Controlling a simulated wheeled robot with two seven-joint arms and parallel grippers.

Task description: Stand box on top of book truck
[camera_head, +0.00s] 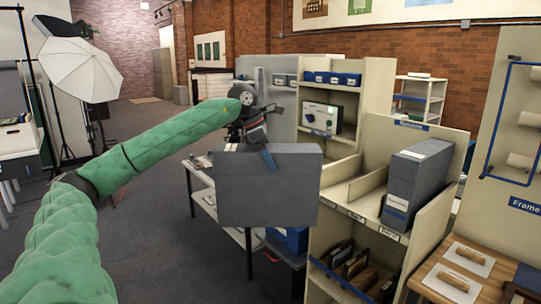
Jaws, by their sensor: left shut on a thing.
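A grey archival box (267,195) hangs in the middle of the camera_head view, its broad face toward me. My left gripper (266,153), at the end of the green-sleeved arm, is shut on its top edge. One blue finger shows against the near face; the other is hidden. The box looks roughly level, in front of a low table and left of a cream unit with a divided top (427,229). I cannot tell whether this unit is the book truck. A second grey-blue box (416,182) stands upright on it. My right gripper is not in view.
A taller cream shelf (379,92) holds blue boxes (332,78) and a device with a green light (321,117). The low table (201,182) is partly hidden behind the held box. A wooden bench (436,284) is at lower right. Grey floor (150,235) is clear at left.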

